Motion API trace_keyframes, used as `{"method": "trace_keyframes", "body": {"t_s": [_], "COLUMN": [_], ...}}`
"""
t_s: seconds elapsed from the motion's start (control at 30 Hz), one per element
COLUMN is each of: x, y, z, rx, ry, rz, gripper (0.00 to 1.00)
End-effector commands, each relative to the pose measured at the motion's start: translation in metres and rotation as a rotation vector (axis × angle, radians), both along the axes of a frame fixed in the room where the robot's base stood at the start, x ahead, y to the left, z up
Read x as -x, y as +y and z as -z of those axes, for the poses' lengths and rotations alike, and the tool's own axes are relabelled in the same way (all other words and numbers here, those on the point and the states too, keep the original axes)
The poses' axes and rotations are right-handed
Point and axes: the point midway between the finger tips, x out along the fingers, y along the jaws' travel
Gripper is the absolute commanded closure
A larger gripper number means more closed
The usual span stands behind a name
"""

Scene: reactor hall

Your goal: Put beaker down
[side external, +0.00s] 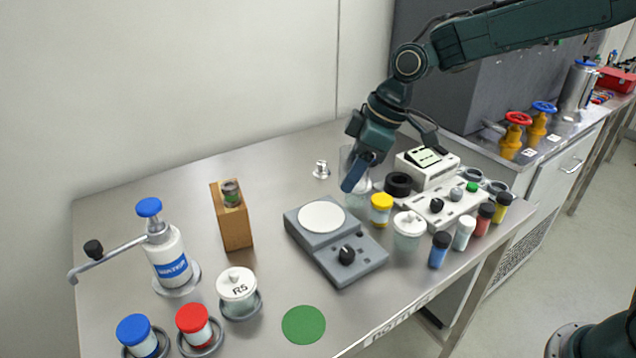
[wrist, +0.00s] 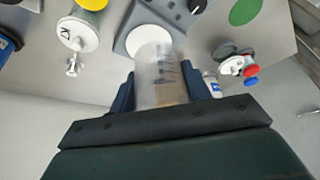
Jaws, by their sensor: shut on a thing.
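The beaker (side external: 358,199) is a clear, nearly see-through glass with faint marks on its wall. My gripper (side external: 356,174) is shut on it, behind the balance and the yellow-lidded jar in the side view. In the wrist view the beaker (wrist: 157,72) sits between the two fingers of my gripper (wrist: 155,90). Fingers hide part of it in the side view. I cannot tell whether its base touches the table. A flat green disc (side external: 304,325) lies bare at the table's front, well away from the beaker.
A grey balance (side external: 340,260) with a white pan stands left of the beaker. A yellow-lidded jar (side external: 381,210), a white-lidded jar (side external: 408,230), a black ring (side external: 398,184) and several small bottles crowd the right. A wooden block (side external: 234,222) and water bottle (side external: 167,258) stand left.

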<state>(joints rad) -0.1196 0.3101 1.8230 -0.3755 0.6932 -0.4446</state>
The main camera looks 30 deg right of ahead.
Motion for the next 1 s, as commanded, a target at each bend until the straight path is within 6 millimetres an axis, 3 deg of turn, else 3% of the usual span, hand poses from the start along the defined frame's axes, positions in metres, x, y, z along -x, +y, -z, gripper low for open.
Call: {"method": "trace_keyframes", "body": {"t_s": [0.1,0.3,0.5,0.7,1.0], "x": [0.016,0.051,0.088,0.107,0.110], "y": [0.043,0.107,0.150,0.166,0.168], "z": [-0.014,-0.036,-0.055,-0.064,-0.063], "rx": [-0.005,-0.007,-0.001,0.007,0.008], "ry": [-0.002,-0.006,-0.015,-0.022,-0.021], "rz": [-0.193,-0.539,-0.847,-1.003,-1.030], "gripper": [0.75,0.75,0.75,0.75,0.75]}}
